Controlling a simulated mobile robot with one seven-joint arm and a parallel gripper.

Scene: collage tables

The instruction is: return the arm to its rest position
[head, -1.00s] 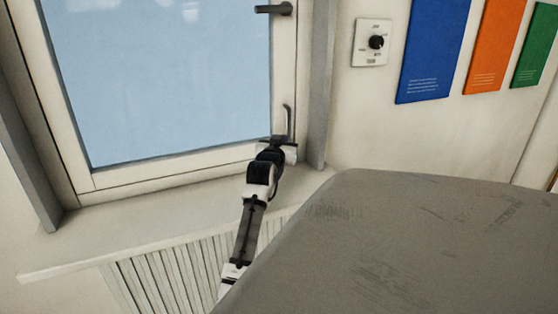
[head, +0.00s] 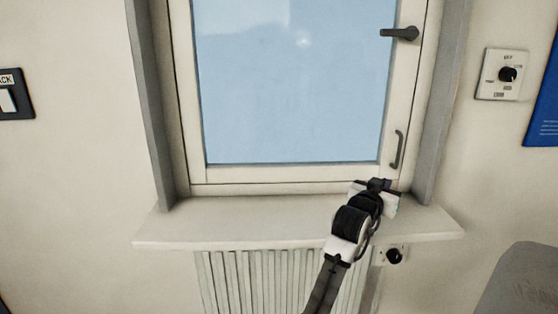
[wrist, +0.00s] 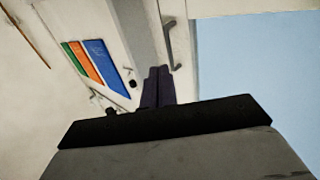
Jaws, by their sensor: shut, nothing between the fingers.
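My arm reaches up from the bottom of the head view towards the lower right corner of a window. My gripper (head: 378,184) is at the end of it, in front of the window's lower frame and above the sill. In the wrist view my gripper's two dark fingers (wrist: 158,72) lie side by side, shut with nothing between them. The window (head: 290,90) appears shut. Its pull handle (head: 397,150) is just above my gripper in the head view and also shows beyond the fingertips in the wrist view (wrist: 171,45). I cannot tell whether the gripper touches the frame.
A white sill (head: 270,222) juts out below the window, with a ribbed radiator (head: 225,280) and its knob (head: 394,256) beneath. A dark window lever (head: 400,34) and a wall dial (head: 507,74) are at the right. A grey rounded surface (head: 525,285) fills the lower right corner.

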